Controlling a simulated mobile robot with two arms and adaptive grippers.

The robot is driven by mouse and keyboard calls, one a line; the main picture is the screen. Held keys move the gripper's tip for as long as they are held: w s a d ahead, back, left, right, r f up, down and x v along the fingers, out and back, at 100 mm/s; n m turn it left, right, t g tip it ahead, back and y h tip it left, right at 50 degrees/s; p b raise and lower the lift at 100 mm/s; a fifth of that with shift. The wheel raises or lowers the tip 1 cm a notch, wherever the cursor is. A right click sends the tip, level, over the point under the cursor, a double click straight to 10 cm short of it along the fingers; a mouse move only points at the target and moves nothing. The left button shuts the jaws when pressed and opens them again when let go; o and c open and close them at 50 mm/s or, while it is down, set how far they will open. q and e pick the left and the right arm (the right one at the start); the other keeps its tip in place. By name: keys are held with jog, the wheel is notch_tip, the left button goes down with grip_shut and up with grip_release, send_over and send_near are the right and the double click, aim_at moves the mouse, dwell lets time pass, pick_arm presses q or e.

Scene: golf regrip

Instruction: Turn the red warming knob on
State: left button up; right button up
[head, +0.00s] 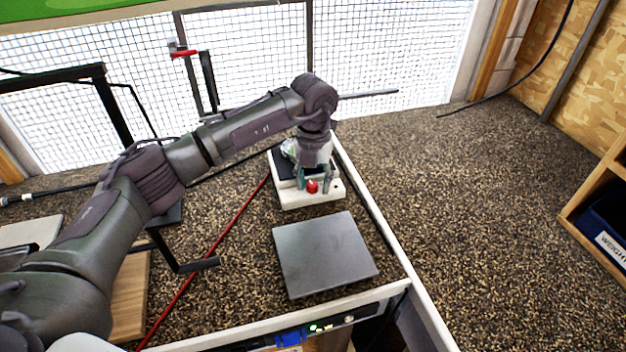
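The red knob (312,187) is on the front of a small white device (303,201) with a dark top, on the bench behind the grey square plate. My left arm reaches in from the left and its wrist bends down over this device. My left gripper (313,181) points down at the knob, with its fingertips apart, one to each side of the knob. I cannot tell whether the fingers touch it. The gripper hides part of the device's top. How far the knob is turned cannot be made out. My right gripper is not in view.
A grey square plate (324,254) lies in front of the device. A white edge rail (375,215) runs along the right. A red rod (215,245) lies to the left. A wooden shelf with a dark blue bin (608,222) stands at far right. The speckled surface between is clear.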

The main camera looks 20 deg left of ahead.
aim_at(313, 184)
pick_arm(q)
jog(key=shift+a+r, duration=0.1)
jog(key=shift+a, duration=0.05)
jog(key=shift+r, duration=3.9)
